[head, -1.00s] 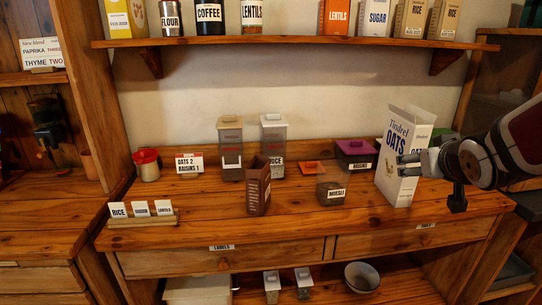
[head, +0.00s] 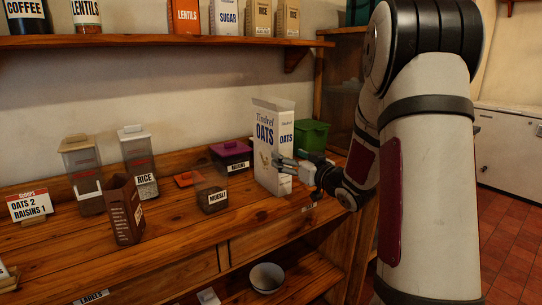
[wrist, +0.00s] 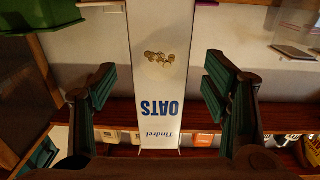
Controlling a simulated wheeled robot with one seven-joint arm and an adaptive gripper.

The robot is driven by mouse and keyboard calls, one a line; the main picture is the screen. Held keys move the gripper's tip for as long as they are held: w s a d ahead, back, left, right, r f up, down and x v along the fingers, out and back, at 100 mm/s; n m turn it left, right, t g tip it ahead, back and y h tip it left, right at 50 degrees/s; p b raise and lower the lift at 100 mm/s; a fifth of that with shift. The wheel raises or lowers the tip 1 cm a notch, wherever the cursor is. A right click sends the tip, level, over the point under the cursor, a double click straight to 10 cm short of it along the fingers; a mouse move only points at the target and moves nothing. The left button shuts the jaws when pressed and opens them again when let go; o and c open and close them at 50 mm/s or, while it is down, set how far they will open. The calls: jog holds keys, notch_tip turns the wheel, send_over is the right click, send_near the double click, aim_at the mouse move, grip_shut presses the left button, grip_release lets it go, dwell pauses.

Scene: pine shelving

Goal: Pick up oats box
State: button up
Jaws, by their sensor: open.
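The oats box (head: 266,135) is a tall white carton with "Tindrel OATS" in dark blue. It stands upright on the wooden counter in the head view, with its top flaps raised. My gripper (head: 283,161) is at the box's right side, at about mid-height. In the wrist view, my open gripper (wrist: 160,88) has one finger on each side of the box (wrist: 157,55). Gaps show between both fingers and the box. The box's narrow printed side faces the wrist camera upside down. The arm does not hide the box's front in the head view.
A green bin (head: 312,138) stands close behind the box to the right. A purple-lidded raisins container (head: 231,158) and a muesli jar (head: 211,191) stand to its left. The upper shelf (head: 150,41) runs above the counter. A bowl (head: 267,278) sits on the lower shelf.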

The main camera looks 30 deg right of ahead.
aim_at(286, 155)
jog(key=w, duration=0.3)
jog(key=shift+w, duration=0.3)
jog(key=w, duration=0.3)
jog(key=w+b, duration=0.1)
jog(key=w, duration=0.1)
jog(key=shift+w+f, duration=0.3)
jog(key=c, duration=1.3)
